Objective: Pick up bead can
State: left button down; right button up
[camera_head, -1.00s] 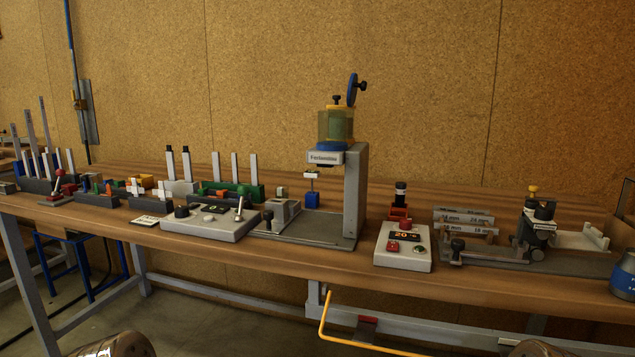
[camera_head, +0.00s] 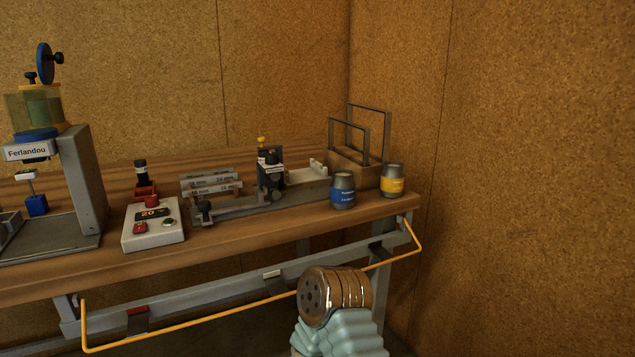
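Two cans stand upright near the right end of the wooden bench (camera_head: 150,248). One is a grey can with a blue label (camera_head: 343,190), close to the front edge. The other is a grey can with a yellow label (camera_head: 392,181), behind it and to the right. The labels are too small to read, so I cannot tell which is the bead can. Part of my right arm (camera_head: 335,300) shows at the bottom, below and in front of the bench. Neither gripper is in view.
A wooden box with two metal frames (camera_head: 355,165) stands behind the cans. A measuring fixture (camera_head: 265,195), a control box (camera_head: 153,222) and a Ferlandou press (camera_head: 85,185) stand to the left. A yellow rail (camera_head: 240,312) runs along the bench front. Walls close the corner.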

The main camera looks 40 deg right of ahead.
aim_at(343, 185)
jog(key=k+z, duration=0.15)
jog(key=z, duration=1.1)
